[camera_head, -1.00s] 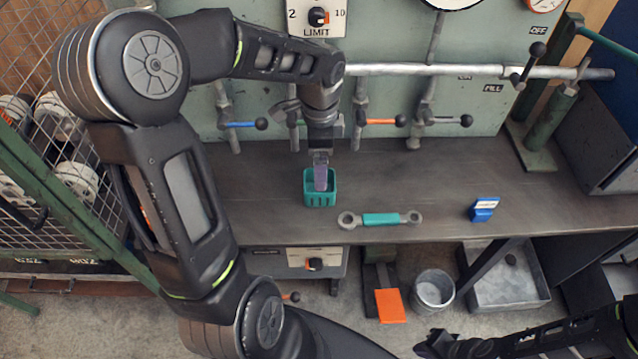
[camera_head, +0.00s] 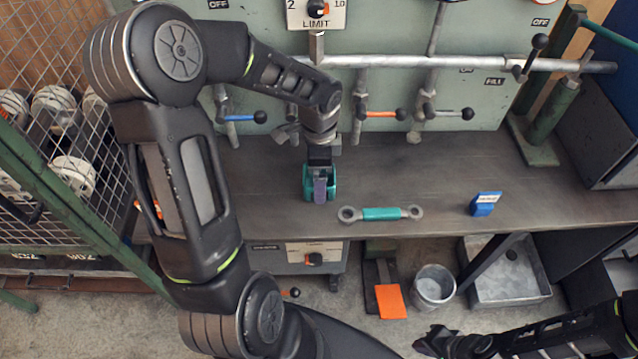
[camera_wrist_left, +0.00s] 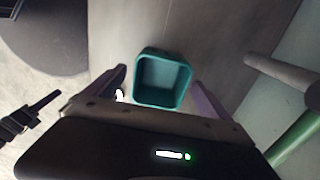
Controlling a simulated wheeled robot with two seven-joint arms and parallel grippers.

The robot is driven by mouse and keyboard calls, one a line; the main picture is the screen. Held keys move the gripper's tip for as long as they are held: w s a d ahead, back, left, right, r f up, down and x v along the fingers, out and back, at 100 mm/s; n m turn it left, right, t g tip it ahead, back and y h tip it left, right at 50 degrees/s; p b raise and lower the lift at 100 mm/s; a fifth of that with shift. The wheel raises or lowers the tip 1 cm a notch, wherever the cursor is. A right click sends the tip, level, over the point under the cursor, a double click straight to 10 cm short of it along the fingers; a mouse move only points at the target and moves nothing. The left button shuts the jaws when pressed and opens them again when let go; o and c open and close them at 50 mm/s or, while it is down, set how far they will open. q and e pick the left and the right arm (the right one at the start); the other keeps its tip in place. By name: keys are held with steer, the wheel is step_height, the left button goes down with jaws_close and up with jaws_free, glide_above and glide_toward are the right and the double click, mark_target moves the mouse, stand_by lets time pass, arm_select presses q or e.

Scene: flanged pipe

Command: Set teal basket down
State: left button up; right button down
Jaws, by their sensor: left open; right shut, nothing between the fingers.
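The teal basket (camera_head: 333,184) stands on the dark bench top, left of the teal-handled wrench. It looks upright. My left gripper (camera_head: 320,187) is at the basket in the head view, with one purple finger in front of it. In the left wrist view the empty basket (camera_wrist_left: 163,79) shows between the spread fingers of my left gripper (camera_wrist_left: 160,77), with gaps on both sides. The gripper is open and holds nothing. My right gripper (camera_head: 432,343) is shut and empty at the bottom of the head view, away from the bench.
The teal-handled wrench (camera_head: 381,214) lies near the bench's front edge. A blue block with a white label (camera_head: 486,204) stands to its right. Pipes and levers (camera_head: 380,114) run along the back panel. The bench (camera_head: 420,170) is clear behind the wrench.

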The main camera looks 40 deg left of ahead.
arm_select(q)
steer(key=shift+f, duration=0.15)
steer(key=shift+c, duration=0.3)
steer(key=c, duration=1.5)
step_height(320, 180, up, 10)
steer(key=shift+r+p, duration=0.1)
steer(key=shift+p, duration=0.7)
steer(key=shift+c, duration=0.2)
